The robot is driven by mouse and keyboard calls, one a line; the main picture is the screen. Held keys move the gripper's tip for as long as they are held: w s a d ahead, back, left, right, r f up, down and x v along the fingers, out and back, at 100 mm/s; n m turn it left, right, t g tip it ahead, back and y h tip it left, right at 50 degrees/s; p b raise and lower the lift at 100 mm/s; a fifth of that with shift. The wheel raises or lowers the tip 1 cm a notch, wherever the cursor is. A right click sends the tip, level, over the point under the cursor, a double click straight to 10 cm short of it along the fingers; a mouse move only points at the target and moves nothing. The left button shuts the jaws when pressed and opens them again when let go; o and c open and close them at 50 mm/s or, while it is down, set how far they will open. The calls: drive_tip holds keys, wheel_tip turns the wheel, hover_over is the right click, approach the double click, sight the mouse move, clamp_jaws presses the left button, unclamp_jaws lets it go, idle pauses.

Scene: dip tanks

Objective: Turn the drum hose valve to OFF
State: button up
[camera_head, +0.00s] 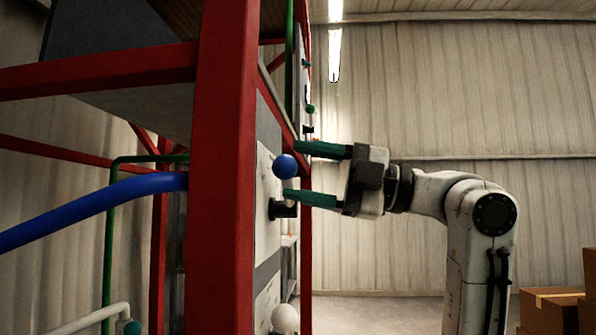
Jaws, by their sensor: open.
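A blue ball knob (285,167) stands out from a pale panel (266,215) behind the red post. A black fitting (284,210) sits on the panel just below it. I cannot tell from any label whether this is the drum hose valve, and no OFF mark is readable. My gripper (293,172) comes in from the right with its two green fingers apart. One finger is above the blue knob and one below it. The knob shows between the fingertips, but I cannot tell whether either touches it.
A red post (222,180) stands close in front at the left. A white ball knob (285,318) is lower on the panel. A small green knob (310,109) is higher up. A blue pipe (100,204) runs left. Cardboard boxes (550,310) are at lower right.

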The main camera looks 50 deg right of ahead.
drive_tip(key=v, duration=0.9)
drive_tip(key=shift+s+d, duration=0.1)
idle(0.3)
